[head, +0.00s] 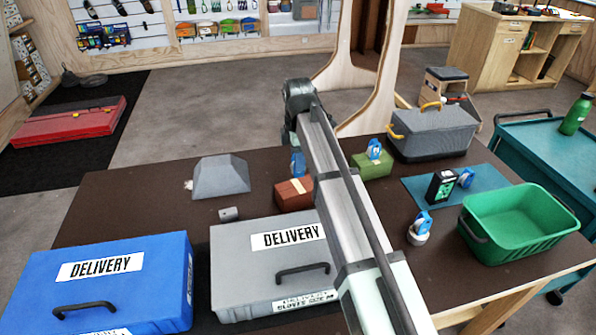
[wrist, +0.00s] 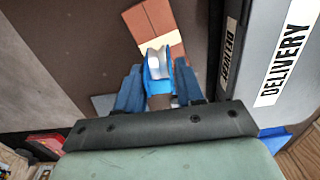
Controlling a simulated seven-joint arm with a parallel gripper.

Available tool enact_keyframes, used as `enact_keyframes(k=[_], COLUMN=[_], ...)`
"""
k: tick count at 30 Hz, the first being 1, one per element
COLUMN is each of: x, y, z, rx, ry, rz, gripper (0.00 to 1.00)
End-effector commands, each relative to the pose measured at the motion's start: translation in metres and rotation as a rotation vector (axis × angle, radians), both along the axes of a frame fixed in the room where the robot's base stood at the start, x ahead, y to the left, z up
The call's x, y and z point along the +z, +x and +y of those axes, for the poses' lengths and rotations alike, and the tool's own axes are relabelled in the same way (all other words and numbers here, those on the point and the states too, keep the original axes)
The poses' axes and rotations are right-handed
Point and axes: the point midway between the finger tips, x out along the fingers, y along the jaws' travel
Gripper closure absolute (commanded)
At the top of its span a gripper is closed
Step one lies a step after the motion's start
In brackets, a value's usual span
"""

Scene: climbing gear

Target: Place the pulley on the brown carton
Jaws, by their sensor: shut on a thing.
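My gripper (wrist: 158,82) is shut on a blue pulley (wrist: 157,64) with a pale metal wheel, held between its two blue fingers in the wrist view. The brown carton (wrist: 154,20), with a pale tape band, lies just beyond the pulley there, and the pulley overlaps its near end. In the head view the brown carton (head: 293,195) stands on the dark table, partly hidden by my arm. A blue piece (head: 298,163) shows just behind the carton beside my arm; most of my gripper is hidden there. I cannot tell whether the pulley touches the carton.
A grey case (head: 235,245) and blue case (head: 160,275) lie at the front. A grey wedge block (head: 221,176) stands left. A green carton (head: 372,166) carries a similar blue pulley; others sit right, near a green bin (head: 520,238). A grey crate (head: 432,138) stands behind.

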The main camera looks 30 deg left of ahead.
Motion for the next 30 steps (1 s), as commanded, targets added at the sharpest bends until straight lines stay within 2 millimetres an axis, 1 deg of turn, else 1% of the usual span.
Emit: enact_keyframes(k=[1,5,13,26,27,30], x=[-0.005,-0.012,-0.042,-0.047,-0.046,-0.046], y=[0.0,0.0,0.0,0.0,0.0,0.0], z=[0.0,0.0,0.0,0.0,0.0,0.0], rx=[0.0,0.001,0.001,0.001,0.001,0.001], ry=[0.0,0.001,0.0,0.001,0.001,0.001], rz=[0.0,-0.001,0.0,-0.001,-0.001,-0.001], gripper=[0.95,0.95,0.95,0.95,0.59,0.49])
